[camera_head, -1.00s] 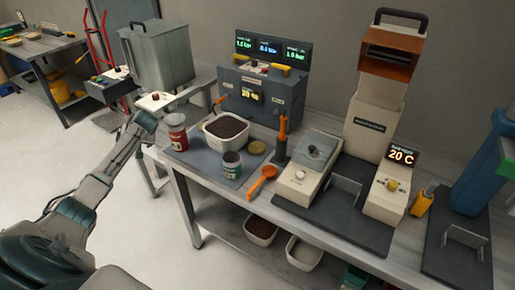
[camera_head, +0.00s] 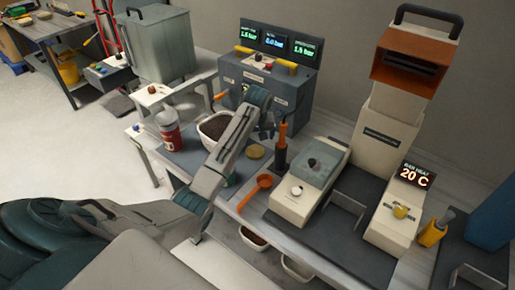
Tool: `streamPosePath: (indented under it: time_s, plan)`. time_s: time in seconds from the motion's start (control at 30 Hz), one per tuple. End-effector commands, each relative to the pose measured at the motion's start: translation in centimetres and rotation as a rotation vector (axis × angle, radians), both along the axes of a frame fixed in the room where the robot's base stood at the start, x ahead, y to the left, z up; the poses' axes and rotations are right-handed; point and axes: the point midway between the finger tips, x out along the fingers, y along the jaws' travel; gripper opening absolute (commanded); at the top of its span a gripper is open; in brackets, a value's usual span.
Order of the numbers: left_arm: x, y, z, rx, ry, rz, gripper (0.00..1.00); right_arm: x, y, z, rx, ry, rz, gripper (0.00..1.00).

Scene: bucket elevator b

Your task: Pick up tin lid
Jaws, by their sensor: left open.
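The tin lid (camera_head: 256,151) is a small gold disc lying flat on the dark mat, right of the bin of dark grains. My left gripper (camera_head: 268,128) is open, above and behind the lid and apart from it. Its fingers are small and partly lost against the dark console. My left forearm crosses in front of the bin and hides most of the green tin (camera_head: 231,181), which stands on the mat just left of the lid. My right gripper is not in view.
A red-labelled jar (camera_head: 168,131) stands left of the bin (camera_head: 213,128). An orange-handled tool (camera_head: 282,145) stands upright right of the lid, with an orange scoop (camera_head: 263,182) in front. The console (camera_head: 262,85) blocks the back; a cream machine (camera_head: 308,180) stands right.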

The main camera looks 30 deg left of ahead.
Motion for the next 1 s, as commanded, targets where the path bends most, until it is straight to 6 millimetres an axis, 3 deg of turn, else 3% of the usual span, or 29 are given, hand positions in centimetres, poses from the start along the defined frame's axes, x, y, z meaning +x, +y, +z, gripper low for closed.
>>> streamPosePath:
  time_s: [0.1,0.2,0.37,0.57,0.73,1.0]
  plan:
    - [0.3,0.3,-1.8,-0.001,0.004,0.001,0.94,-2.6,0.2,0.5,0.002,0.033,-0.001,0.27]
    - [0.6,0.5,-2.9,0.0,0.002,-0.001,0.94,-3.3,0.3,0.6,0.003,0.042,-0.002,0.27]
    - [0.7,0.7,-3.9,0.0,0.002,-0.001,0.94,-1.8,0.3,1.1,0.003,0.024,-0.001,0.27]
    - [1.1,1.0,-6.5,0.0,0.005,0.0,0.94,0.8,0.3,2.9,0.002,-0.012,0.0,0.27]
    - [1.5,1.3,-8.3,0.001,0.002,0.0,0.94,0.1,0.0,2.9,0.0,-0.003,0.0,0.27]
    - [1.6,1.3,-8.6,0.002,0.0,-0.001,0.94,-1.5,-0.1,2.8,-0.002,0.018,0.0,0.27]
